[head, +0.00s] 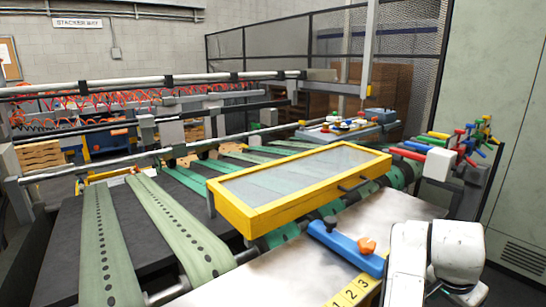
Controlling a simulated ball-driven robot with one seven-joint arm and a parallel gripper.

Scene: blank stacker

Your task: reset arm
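My white arm shows at the lower right of the head view, over the right end of the pale metal table (290,268). Its rounded links are bent close together, and the lower part runs out of the picture. No gripper fingers can be made out, so I cannot see whether my gripper is open or holds anything.
Behind stands a yellow-framed clear guard (245,218). Green perforated belts (168,222) run at left. Red and blue handles (408,154) stick out at right.

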